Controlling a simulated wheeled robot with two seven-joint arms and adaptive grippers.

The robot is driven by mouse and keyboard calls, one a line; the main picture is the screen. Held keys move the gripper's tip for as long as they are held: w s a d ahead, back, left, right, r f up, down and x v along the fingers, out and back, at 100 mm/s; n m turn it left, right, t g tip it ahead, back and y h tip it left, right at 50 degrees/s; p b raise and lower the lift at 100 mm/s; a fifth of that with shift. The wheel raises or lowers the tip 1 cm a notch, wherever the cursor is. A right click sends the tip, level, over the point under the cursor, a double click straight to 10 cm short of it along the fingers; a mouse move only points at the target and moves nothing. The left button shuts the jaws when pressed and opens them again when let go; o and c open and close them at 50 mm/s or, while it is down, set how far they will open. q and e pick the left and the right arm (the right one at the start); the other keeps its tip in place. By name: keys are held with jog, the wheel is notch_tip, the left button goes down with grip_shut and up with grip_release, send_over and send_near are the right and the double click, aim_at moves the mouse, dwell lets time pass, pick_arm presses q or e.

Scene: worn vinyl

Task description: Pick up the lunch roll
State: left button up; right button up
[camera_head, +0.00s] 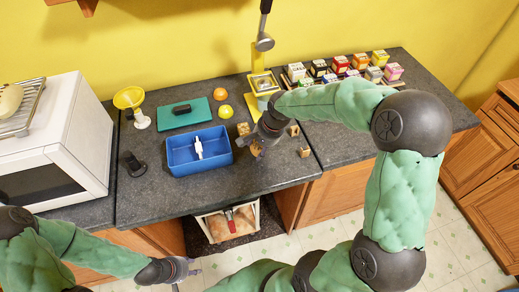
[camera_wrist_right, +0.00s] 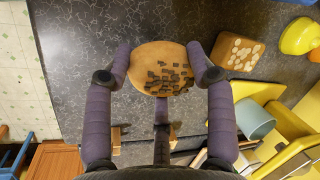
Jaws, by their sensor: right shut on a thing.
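A round tan roll (camera_wrist_right: 158,60) with dark flecks on its face sits between the fingers of my right gripper (camera_wrist_right: 160,52) in the right wrist view. The fingers press on its two sides and it is held over the dark counter. In the head view my right gripper (camera_head: 262,138) is over the counter, right of the blue bin, and mostly hides the roll (camera_head: 256,150). A squarish brown roll with pale spots (camera_wrist_right: 237,52) lies apart from the fingers. My left gripper (camera_head: 186,267) is low in front of the counter; its fingers are too small to read.
A blue bin (camera_head: 175,168) with a white item inside stands left of my right gripper. A yellow press (camera_head: 262,82) stands close behind it. Small brown blocks (camera_head: 304,152) lie nearby. A green board (camera_head: 184,113), microwave (camera_head: 62,140) and several small boxes (camera_head: 340,65) occupy the counter.

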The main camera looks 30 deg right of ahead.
jog(key=s+d+r+p, duration=0.1)
jog(key=s+r+p, duration=0.2)
jog(key=s+r, duration=0.7)
jog(key=s, duration=0.4)
jog(key=shift+d, duration=0.25)
